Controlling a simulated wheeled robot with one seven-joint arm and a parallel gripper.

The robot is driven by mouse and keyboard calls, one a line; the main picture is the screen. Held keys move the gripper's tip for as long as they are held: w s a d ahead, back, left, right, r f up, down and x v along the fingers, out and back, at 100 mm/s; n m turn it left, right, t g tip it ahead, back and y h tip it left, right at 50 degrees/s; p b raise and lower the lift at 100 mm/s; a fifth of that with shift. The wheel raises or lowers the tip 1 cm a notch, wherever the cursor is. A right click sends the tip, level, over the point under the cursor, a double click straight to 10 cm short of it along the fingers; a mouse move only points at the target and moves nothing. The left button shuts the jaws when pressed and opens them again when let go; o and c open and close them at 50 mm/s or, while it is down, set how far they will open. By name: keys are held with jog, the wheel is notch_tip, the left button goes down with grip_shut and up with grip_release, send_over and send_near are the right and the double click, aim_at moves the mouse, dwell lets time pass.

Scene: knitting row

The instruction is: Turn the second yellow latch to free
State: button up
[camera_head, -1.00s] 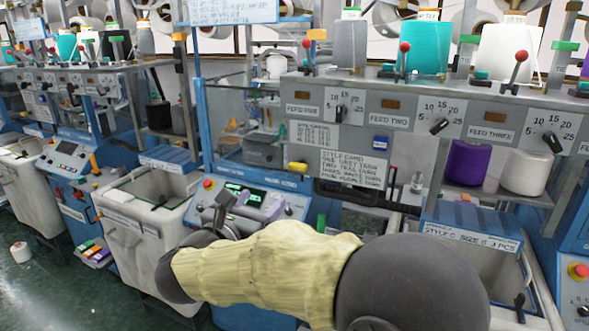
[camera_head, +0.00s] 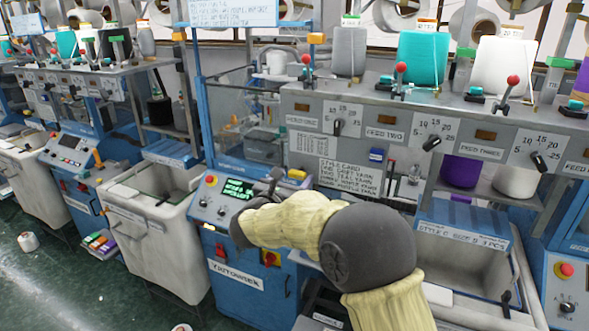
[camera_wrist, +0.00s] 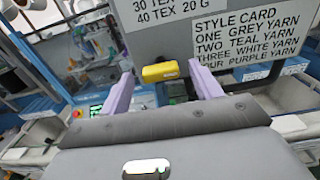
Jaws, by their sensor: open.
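A yellow latch (camera_head: 296,174) sits at the lower left edge of the grey feed panel, beside the style card. It lies level. The wrist view shows the same latch (camera_wrist: 160,72) close ahead, below the panel's lower corner. My gripper (camera_wrist: 161,78) is open, with one lavender finger on each side of the latch in that picture. I cannot tell whether the fingers touch it or stop short. In the head view my gripper (camera_head: 270,178) is just left of the latch, partly hidden by my arm. A yellow-orange handle (camera_head: 97,158) stands upright on the machine further left.
The style card (camera_head: 349,163) hangs right of the latch. A control console (camera_head: 238,188) with a green display lies below and left of it. Feed levers with red knobs (camera_head: 401,68) line the panel top.

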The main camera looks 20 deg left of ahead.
jog(key=shift+w+d, duration=0.1)
jog(key=shift+w, duration=0.55)
jog(key=c, duration=1)
